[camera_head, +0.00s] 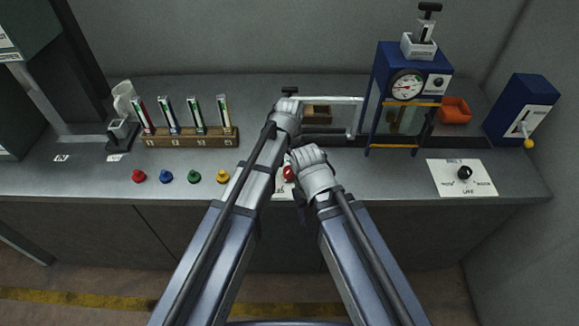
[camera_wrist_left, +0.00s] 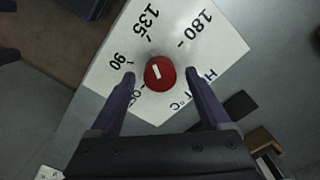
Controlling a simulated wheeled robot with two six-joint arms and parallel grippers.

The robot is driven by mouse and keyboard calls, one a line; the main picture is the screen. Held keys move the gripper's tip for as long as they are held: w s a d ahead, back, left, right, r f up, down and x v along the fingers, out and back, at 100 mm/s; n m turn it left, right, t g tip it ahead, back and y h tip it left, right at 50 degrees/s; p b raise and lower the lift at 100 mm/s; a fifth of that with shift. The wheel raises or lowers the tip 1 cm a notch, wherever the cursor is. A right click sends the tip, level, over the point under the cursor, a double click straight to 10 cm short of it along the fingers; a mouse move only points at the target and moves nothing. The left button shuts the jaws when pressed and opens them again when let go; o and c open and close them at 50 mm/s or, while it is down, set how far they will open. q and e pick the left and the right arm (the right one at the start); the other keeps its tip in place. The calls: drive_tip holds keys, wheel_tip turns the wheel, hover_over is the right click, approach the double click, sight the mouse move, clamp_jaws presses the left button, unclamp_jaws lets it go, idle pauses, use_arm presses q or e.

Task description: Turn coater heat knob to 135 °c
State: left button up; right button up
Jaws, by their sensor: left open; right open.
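The red heat knob (camera_wrist_left: 160,73) sits on a white card (camera_wrist_left: 220,55) marked 90, 135 and 180. Its short white mark tilts up and left in the left wrist view, and I cannot tell exactly which number it points to. My left gripper (camera_wrist_left: 161,79) is open, with one finger on each side of the knob and visible gaps. In the head view, the knob (camera_head: 288,174) shows beside my right gripper (camera_head: 311,168), partly hidden. My left gripper (camera_head: 288,112) appears higher there. The right gripper's fingers are hard to make out.
A wooden rack (camera_head: 190,138) with coloured tubes and several coloured pegs stand at the left. A blue frame machine with a gauge (camera_head: 407,85) stands right of centre. A card with a black knob (camera_head: 464,173) and a blue lever box (camera_head: 520,108) are farther right.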

sight(289, 170)
use_arm(q)
wheel_tip(289, 170, up, 8)
drive_tip(key=p, duration=0.7)
drive_tip(key=shift+f, duration=0.25)
drive_tip(key=shift+f, duration=0.1)
drive_tip(key=s+a+n, duration=0.9)
drive_tip(key=s+a, duration=0.2)
drive_tip(key=a, duration=0.6)
drive_tip(key=s+d+m+y, duration=0.1)
drive_tip(key=s+d+m, duration=0.2)
drive_tip(key=s+d, duration=0.3)
drive_tip(key=d, duration=0.5)
drive_tip(key=shift+m, duration=0.4)
